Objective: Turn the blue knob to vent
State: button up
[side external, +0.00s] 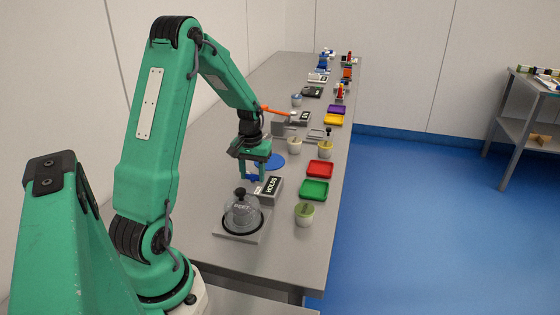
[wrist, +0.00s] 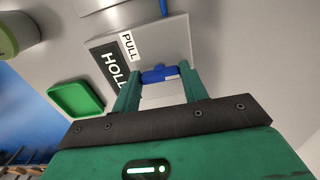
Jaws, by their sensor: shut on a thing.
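The blue knob (wrist: 158,74) sits on a light grey panel (wrist: 170,42) with a black label reading "HOLD", partly cut off, and a white "PULL" label. My gripper (wrist: 157,80) is shut on the knob, one green finger on each side. In the side external view my gripper (side external: 254,172) points down over the panel (side external: 263,195), and a bit of the blue knob (side external: 250,178) shows under the fingers. The knob's pointing direction is hard to tell, and I see no "vent" mark.
A clear dome on a square grey base (side external: 224,230) stands just in front of the panel. A green tray (side external: 314,190), a red tray (side external: 319,169) and a cup (side external: 305,215) lie to the right. A blue disc (side external: 276,161) lies behind. Several other items line the bench farther back.

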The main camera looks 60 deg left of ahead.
jog(key=o, duration=1)
jog(key=shift+r, duration=3.95)
